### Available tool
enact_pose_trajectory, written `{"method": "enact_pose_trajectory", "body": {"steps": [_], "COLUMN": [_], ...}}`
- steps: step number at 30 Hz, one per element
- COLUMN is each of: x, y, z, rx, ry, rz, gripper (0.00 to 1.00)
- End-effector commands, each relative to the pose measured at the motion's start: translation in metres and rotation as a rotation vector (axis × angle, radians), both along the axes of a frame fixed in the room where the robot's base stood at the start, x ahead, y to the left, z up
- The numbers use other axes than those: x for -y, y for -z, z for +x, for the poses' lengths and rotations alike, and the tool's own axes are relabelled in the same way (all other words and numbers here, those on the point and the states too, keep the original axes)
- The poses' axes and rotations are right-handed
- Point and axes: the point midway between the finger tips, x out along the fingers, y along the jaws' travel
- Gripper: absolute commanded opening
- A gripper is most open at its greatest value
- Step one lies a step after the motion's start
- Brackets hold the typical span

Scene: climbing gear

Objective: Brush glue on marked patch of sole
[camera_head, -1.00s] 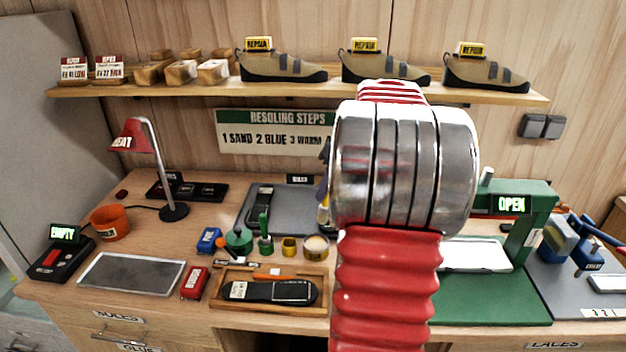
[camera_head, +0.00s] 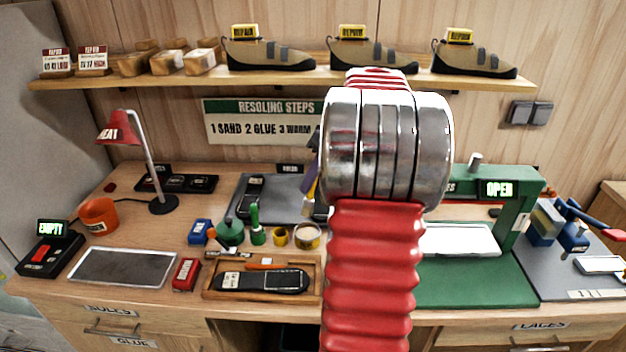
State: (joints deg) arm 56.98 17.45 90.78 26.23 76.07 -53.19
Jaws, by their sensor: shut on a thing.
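A dark shoe sole (camera_head: 240,280) lies flat in a shallow wooden tray (camera_head: 208,292) at the front of the bench. An outlined rectangular patch (camera_head: 282,281) marks its right half. My thick red and chrome arm fills the middle of the view and hides most of my gripper (camera_head: 314,142); only a dark edge shows at its left. A slanted tool with a purple handle and yellowish lower part, seemingly a brush (camera_head: 309,182), hangs there, above and behind the sole, apart from it. Its tip is hard to make out. An open jar with a pale top (camera_head: 307,236) stands behind the tray.
A green pot (camera_head: 230,232), a green bottle (camera_head: 257,228) and a yellow tub (camera_head: 280,237) stand close behind the tray. A red block (camera_head: 186,274) and a grey plate (camera_head: 122,267) lie left. A green press (camera_head: 522,205) reading OPEN stands right.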

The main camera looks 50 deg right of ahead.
Motion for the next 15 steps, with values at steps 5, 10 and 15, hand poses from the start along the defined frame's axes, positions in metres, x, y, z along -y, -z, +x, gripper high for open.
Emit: {"method": "enact_pose_trajectory", "body": {"steps": [5, 10, 15], "x": [0.0, 0.0, 0.0], "y": [0.015, 0.029, 0.042], "z": [0.0, 0.0, 0.0], "rx": [-0.001, -0.001, -0.001], "ry": [0.0, 0.0, 0.001], "rz": [0.001, 0.001, 0.0], "gripper": [0.0, 0.0, 0.0]}}
